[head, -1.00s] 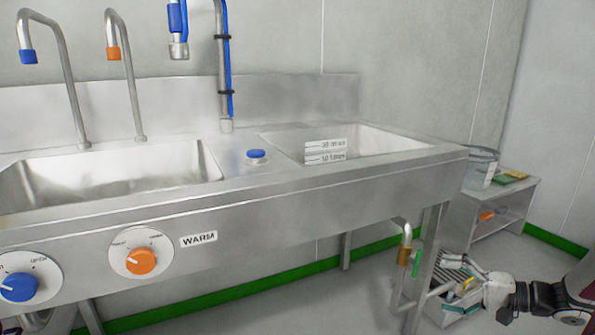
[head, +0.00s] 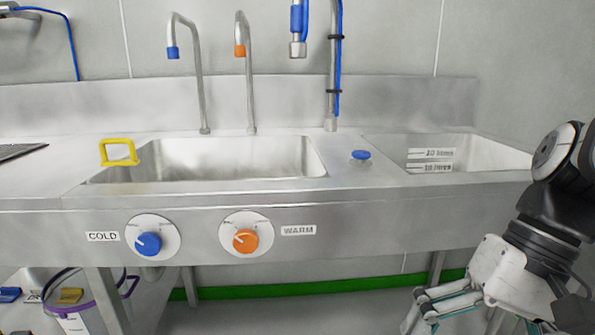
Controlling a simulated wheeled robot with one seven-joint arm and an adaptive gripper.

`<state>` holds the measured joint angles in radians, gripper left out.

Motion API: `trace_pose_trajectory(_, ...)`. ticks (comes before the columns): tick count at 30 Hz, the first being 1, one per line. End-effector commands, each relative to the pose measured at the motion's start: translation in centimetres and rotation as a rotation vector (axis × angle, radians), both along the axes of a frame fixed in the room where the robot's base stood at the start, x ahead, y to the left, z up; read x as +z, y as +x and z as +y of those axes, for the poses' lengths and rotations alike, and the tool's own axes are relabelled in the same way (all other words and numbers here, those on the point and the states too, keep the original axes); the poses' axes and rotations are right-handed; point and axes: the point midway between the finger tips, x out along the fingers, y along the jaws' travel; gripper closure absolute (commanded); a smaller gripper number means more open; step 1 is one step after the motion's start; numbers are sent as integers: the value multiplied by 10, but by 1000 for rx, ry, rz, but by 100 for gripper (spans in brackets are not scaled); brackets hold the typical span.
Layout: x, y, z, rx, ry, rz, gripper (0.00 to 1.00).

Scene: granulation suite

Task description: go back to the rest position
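My arm comes in from the right edge in the head view. My gripper (head: 424,312) is low at the lower right, in front of the sink unit and below its counter front, with its fingers pointing down and left. The fingertips are partly cut off by the bottom edge, so I cannot tell how far apart they are. I see nothing clearly held.
The steel sink unit (head: 365,238) spans the view, with a blue cold knob (head: 148,244), an orange warm knob (head: 245,241) and a yellow frame-shaped item (head: 118,152) on top. A purple-rimmed bucket (head: 78,318) is at lower left. Bare floor shows below.

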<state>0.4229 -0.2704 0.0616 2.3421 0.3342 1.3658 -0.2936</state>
Motion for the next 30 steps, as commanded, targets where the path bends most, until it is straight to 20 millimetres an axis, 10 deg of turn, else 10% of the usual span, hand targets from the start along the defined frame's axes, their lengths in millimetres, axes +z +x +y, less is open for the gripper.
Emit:
trace_pose_trajectory(15, 0, -98, 4, 129, -340, -143, 0)
trace_pose_trajectory(30, 56, -96, -2, 133, -386, -233, 0)
